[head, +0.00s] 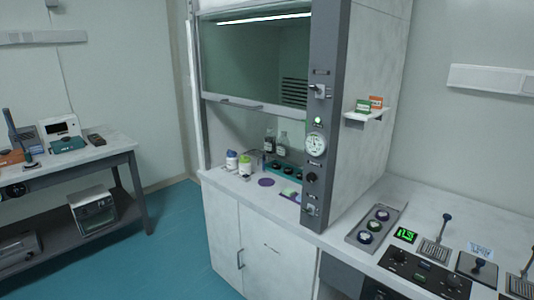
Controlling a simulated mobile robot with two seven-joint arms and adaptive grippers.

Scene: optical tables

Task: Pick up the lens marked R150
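I cannot make out any R150 marking. A grey tray (392,212) on the right-hand bench holds three round, dark-rimmed pieces in a row. The far piece (382,215) and the near piece (365,238) look purple, and the middle piece (374,226) looks pale green. They may be lenses, but any labels are too small to read. Neither of my grippers is in view.
A fume hood with a raised sash (245,103) holds bottles (245,165) and a green rack (284,171). A side table (75,158) stands left; the teal floor (175,240) between is clear.

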